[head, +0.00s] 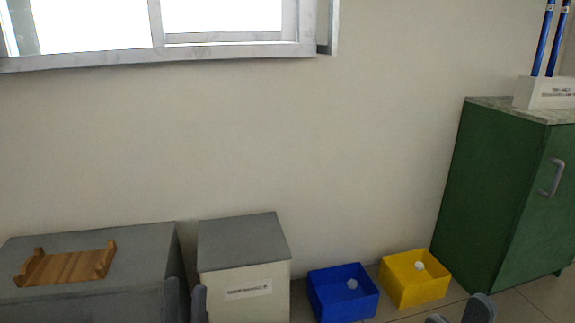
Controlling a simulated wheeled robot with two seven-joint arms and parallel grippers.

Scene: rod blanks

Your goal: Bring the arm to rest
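My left gripper (186,301) shows at the bottom edge, in front of the gap between the grey box and the white cabinet. Its two fingers stand upright and apart, with nothing visible between them. My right gripper (459,314) is at the bottom edge on the right, in front of the floor near the yellow bin. Only its fingertips show, spaced apart, and nothing is seen between them. The rest of both arms is out of view.
A wooden rack (66,266) lies on the grey box (140,252). A white cabinet (243,284), blue bin (343,297) and yellow bin (414,283) stand along the wall. Each bin holds a small white object. A green cabinet (500,190) carries a white holder (545,93) with blue rods (543,40).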

